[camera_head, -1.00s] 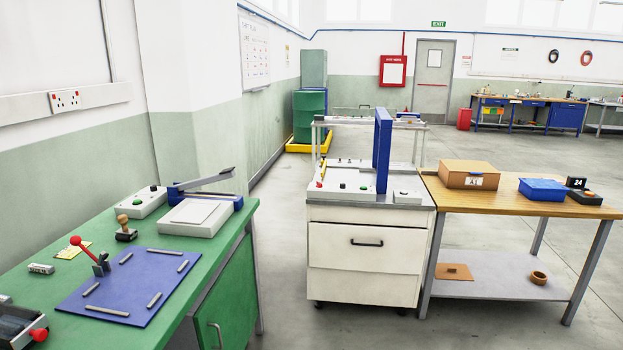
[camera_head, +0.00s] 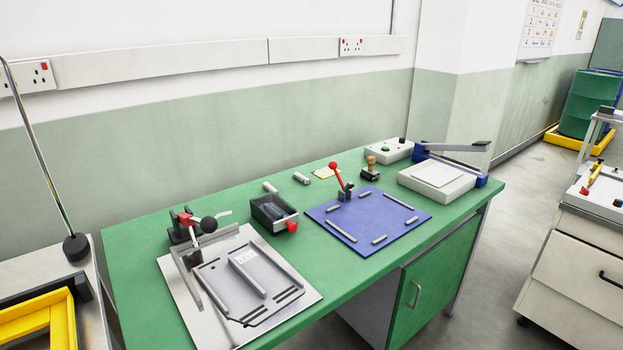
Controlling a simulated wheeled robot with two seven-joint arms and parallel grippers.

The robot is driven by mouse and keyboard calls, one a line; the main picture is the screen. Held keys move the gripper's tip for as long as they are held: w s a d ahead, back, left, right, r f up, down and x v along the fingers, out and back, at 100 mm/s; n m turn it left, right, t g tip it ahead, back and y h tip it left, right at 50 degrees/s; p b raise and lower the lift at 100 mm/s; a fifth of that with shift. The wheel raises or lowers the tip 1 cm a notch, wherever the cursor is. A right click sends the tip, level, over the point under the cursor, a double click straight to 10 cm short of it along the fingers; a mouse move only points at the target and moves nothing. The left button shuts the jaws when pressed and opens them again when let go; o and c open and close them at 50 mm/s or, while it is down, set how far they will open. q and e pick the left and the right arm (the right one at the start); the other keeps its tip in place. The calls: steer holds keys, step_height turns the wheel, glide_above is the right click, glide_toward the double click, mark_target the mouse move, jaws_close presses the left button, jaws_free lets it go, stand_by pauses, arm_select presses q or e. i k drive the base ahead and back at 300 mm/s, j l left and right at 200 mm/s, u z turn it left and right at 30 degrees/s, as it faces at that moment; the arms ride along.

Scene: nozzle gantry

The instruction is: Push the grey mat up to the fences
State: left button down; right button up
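A grey flat piece (camera_head: 222,283), which looks like the grey mat, lies on a silver base plate (camera_head: 298,302) at the near left of the green bench. A lighter grey block with a small label (camera_head: 247,270) lies on top of it. A raised metal bar (camera_head: 188,282), possibly one of the fences, runs along the left side of the plate. Whether the mat touches it is too small to tell. Neither of my grippers is in view.
A yellow frame (camera_head: 40,325) stands on another bench at left.

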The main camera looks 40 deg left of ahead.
mark_target(248, 286)
steer(key=u, duration=1.8)
steer(key=l+u, duration=0.1)
steer(key=l, duration=0.45)
steer(key=i, duration=0.05)
